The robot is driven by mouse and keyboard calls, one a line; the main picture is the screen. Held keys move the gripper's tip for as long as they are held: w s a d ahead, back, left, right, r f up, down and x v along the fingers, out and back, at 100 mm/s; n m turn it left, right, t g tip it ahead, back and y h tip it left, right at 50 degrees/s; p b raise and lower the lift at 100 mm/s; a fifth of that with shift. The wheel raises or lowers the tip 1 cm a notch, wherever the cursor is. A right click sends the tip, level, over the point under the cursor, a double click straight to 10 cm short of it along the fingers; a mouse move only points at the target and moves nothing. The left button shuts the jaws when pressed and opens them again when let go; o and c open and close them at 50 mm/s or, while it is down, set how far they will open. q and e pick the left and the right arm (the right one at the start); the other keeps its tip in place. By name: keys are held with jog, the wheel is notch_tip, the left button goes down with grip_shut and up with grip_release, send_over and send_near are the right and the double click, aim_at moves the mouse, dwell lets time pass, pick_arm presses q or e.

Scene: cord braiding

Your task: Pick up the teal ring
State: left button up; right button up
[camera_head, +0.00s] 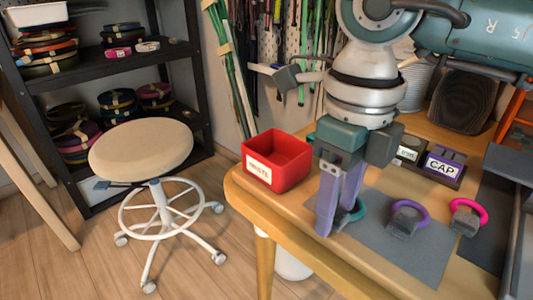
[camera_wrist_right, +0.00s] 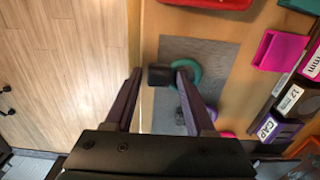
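The teal ring (camera_head: 359,210) lies on the grey mat (camera_head: 405,258), partly hidden behind my right gripper's finger in the head view. In the right wrist view, the teal ring (camera_wrist_right: 196,84) shows with a dark block (camera_wrist_right: 159,76) at its left side. My right gripper (camera_head: 336,218) points down with its two purple fingers apart and nothing held. In the wrist view, its fingertips (camera_wrist_right: 158,73) flank the dark block, and the right fingertip overlaps the ring's edge. I cannot tell the fingertips' exact height. My left gripper is not in view.
A red bin (camera_head: 276,161) stands left of the gripper. A CAP-labelled holder (camera_head: 441,170) stands behind. A stool (camera_head: 142,148) stands left of the wooden table.

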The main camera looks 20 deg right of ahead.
grip_shut()
jog(key=shift+r, duration=0.1)
dwell(0.3)
notch_tip(320, 180, up, 20)
jog(key=p, duration=0.4)
